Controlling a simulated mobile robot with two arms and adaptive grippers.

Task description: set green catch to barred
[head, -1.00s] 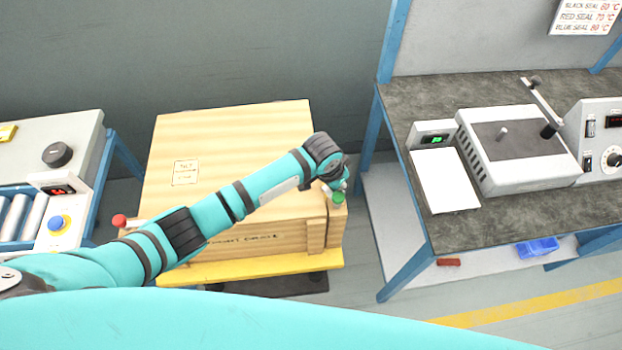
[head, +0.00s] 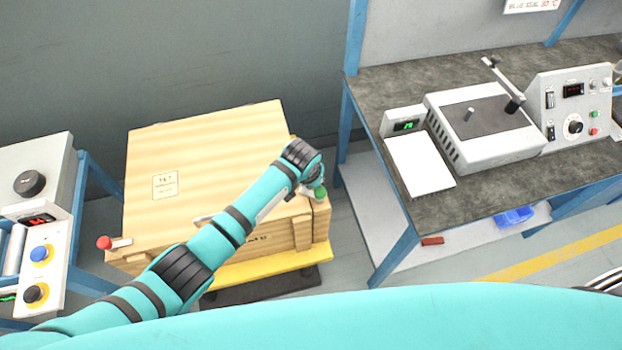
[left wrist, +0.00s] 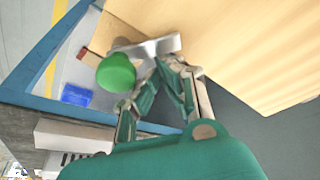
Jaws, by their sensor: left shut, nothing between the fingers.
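The green catch shows as a green knob (head: 320,194) at the right front corner of the wooden crate (head: 150,240). In the left wrist view the green knob (left wrist: 116,73) sits on a pale metal lever (left wrist: 160,46) beside the crate's wood. My left gripper (left wrist: 168,66) is shut and empty, its fingertips close to the lever, just beside the knob. Whether they touch it I cannot tell. In the head view my left arm reaches across the crate and its wrist partly hides the catch. My right gripper is in neither view.
A red-knobbed catch (head: 104,243) is at the crate's left front. The crate stands on a yellow platform (head: 270,268). A blue-framed bench (head: 385,245) with a machine stands to the right, and a control panel (head: 45,270) to the left. Floor shows between crate and bench.

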